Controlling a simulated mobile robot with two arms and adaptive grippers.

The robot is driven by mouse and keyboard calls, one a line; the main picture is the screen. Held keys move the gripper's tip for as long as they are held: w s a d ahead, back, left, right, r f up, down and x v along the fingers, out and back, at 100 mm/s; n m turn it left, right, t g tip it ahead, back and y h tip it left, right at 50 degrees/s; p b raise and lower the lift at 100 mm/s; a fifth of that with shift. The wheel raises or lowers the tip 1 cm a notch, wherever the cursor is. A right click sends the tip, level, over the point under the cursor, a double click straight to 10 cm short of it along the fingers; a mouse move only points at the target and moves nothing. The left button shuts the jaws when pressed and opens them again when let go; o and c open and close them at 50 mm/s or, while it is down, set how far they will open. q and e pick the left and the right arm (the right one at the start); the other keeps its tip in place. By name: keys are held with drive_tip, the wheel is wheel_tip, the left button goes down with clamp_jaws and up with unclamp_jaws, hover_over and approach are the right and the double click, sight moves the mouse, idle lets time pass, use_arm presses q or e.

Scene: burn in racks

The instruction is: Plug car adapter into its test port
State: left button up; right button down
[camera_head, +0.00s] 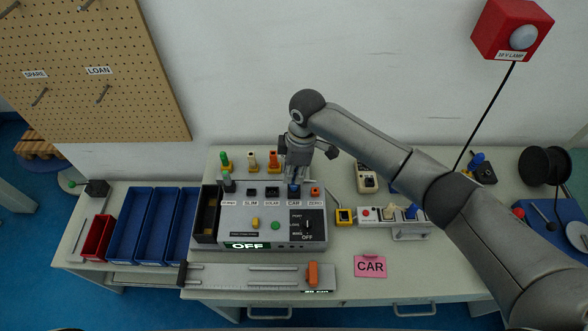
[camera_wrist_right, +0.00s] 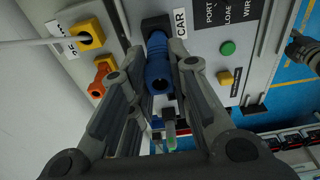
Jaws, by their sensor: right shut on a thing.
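The blue car adapter (camera_wrist_right: 158,66) is between the fingers of my right gripper (camera_wrist_right: 165,118). In the wrist view its far end meets the black port beside the CAR label (camera_wrist_right: 180,23); I cannot tell how deep it sits. In the head view my right gripper (camera_head: 294,183) points down over the CAR port of the grey test station (camera_head: 265,226), with the blue adapter (camera_head: 294,190) just showing under the fingers. The station's display (camera_head: 247,245) reads OFF. My left gripper is not in view.
Several coloured adapters, including a green one (camera_head: 225,161) and an orange one (camera_head: 273,160), stand behind the station. A pink CAR card (camera_head: 370,264) lies on the table at front right. Blue bins (camera_head: 130,225) stand left. A power strip (camera_head: 376,217) is to the right.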

drive_tip(key=shift+s+f+b, duration=0.2)
drive_tip(key=shift+f+b, duration=0.3)
drive_tip(key=shift+f, duration=0.6)
drive_tip(key=c, duration=1.3)
unclamp_jaws()
drive_tip(key=shift+w, duration=0.2)
drive_tip(key=shift+o, duration=0.2)
wheel_tip(320, 180, up, 12)
drive_tip(key=d, duration=0.1)
drive_tip(key=shift+d, duration=0.25)
